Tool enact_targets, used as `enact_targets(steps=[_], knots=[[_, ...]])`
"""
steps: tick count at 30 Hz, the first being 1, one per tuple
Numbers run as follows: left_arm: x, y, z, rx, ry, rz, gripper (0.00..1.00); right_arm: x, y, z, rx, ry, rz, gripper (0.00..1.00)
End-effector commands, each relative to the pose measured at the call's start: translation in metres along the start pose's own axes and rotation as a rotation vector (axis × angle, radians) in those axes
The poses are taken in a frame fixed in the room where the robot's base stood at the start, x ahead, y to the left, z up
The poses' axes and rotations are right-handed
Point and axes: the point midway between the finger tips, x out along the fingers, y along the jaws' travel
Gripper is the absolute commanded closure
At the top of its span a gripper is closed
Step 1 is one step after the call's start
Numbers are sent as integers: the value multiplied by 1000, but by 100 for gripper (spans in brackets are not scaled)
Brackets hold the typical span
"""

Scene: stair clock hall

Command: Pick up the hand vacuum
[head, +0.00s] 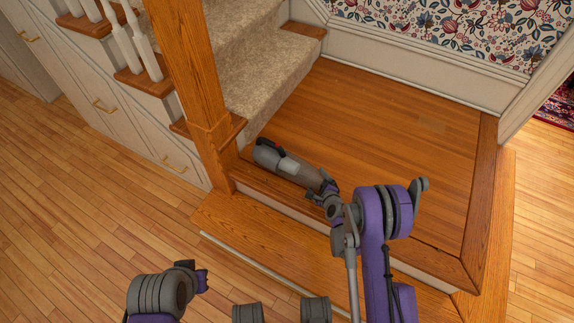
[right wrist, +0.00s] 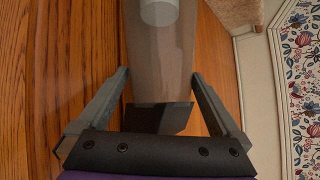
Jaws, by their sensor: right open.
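The hand vacuum (head: 290,167) lies on the wooden stair landing, beside the newel post, with its dark grey end to the left and its translucent brownish end toward my right gripper (head: 323,192). In the right wrist view the vacuum (right wrist: 160,58) runs between the two spread fingers of the right gripper (right wrist: 160,76), with its dark nozzle close to the palm. The fingers are open, one on each side; contact is not clear. My left gripper (head: 198,279) is low in the head view, away from the vacuum, and its jaw opening is not clear.
The wooden newel post (head: 202,115) stands just left of the vacuum. Carpeted stairs (head: 268,75) rise behind it. A lower wooden step (head: 250,232) lies in front. The landing (head: 390,125) is clear to the right, up to the baseboard and floral wallpaper.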

Motion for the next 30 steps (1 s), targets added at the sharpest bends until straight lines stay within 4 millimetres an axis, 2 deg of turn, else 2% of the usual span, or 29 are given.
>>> enact_targets(steps=[3, 20, 30], knots=[[0, 0, 0, 0, 0, 0, 100, 0, 0, 0, 0, 0, 0, 0], [0, 0, 0, 0, 0, 0, 100, -1, 0, 0, 0, 0, 0, 100], [-2, 0, 0, 0, 0, 0, 100, -4, -5, 3, 4, -1, -4, 100]])
